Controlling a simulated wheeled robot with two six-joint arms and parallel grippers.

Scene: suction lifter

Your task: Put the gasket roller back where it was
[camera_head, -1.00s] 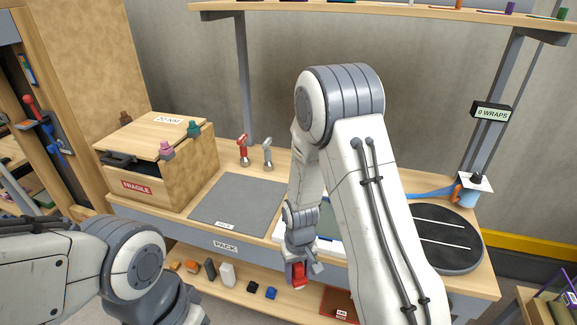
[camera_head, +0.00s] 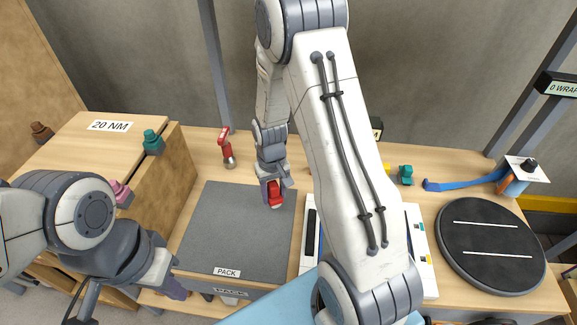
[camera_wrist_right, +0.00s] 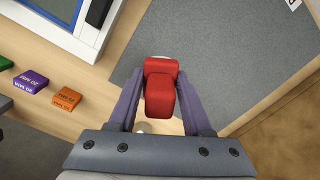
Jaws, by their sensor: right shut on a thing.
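My right gripper (camera_head: 272,184) is shut on a red, blocky thing (camera_head: 276,196) and holds it over the back right part of the grey PACK mat (camera_head: 226,240). In the right wrist view the red thing (camera_wrist_right: 161,88) sits between the two purple fingers (camera_wrist_right: 161,108). I cannot tell for sure whether it is the gasket roller. A red-handled tool with a grey foot (camera_head: 227,148) stands upright at the back of the bench, left of my right arm. My left gripper (camera_head: 175,288) is low at the front left, partly cut off by its own links; its jaws are unclear.
A wooden box (camera_head: 85,145) with coloured knobs stands at left. A white-framed panel (camera_head: 415,250) and a black turntable (camera_head: 490,245) lie to the right. In the right wrist view, purple (camera_wrist_right: 31,81) and orange (camera_wrist_right: 66,98) blocks lie on the bench. Most of the mat is clear.

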